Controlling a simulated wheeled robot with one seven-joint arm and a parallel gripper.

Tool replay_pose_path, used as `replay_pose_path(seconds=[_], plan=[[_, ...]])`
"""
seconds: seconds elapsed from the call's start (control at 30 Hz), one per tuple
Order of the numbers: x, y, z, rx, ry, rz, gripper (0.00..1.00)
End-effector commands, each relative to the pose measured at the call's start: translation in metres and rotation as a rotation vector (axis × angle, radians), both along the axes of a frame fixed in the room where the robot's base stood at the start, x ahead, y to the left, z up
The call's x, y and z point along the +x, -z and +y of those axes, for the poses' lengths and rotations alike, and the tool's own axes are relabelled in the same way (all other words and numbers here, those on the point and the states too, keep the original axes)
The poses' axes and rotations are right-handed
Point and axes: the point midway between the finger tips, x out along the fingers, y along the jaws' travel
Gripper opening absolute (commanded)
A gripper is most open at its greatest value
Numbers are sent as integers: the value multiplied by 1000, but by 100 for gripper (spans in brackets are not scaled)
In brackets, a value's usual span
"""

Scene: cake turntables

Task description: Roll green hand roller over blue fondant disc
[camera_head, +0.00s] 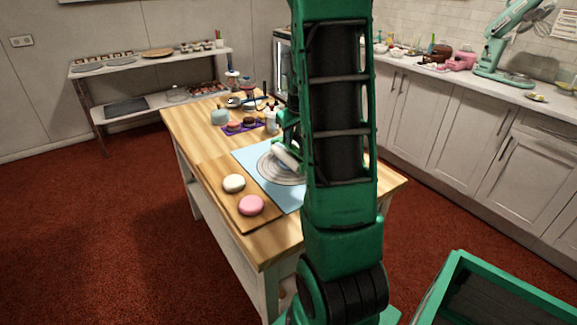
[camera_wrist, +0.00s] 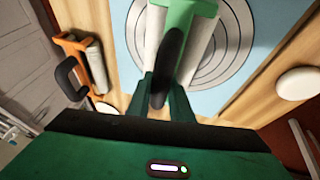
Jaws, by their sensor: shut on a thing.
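The green hand roller has a green frame, a black handle and a white cylinder (camera_head: 286,156). In the wrist view the roller (camera_wrist: 190,12) lies over a grey ringed circle (camera_wrist: 238,45) on a light blue mat (camera_wrist: 125,60). My gripper (camera_wrist: 166,98) is shut on its black handle. In the head view my gripper (camera_head: 291,132) is partly hidden by my arm. I cannot make out a blue fondant disc in either view; the roller and arm cover part of the ringed circle. I cannot tell whether the cylinder touches the surface below.
A cream disc (camera_head: 234,183) and a pink disc (camera_head: 251,205) sit on a wooden board (camera_head: 222,203) left of the mat. An orange hand roller (camera_wrist: 72,45) shows in the wrist view. A purple tray (camera_head: 231,132) and several bottles stand at the table's far end.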

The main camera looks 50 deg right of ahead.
Motion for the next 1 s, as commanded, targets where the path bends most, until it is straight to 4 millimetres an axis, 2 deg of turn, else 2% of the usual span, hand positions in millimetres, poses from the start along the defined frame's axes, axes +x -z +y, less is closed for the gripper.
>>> replay_pose_path(seconds=[0.03,1.0], plan=[[-3,4,2,7,2,10,0],[6,7,29,8,-5,9,0]])
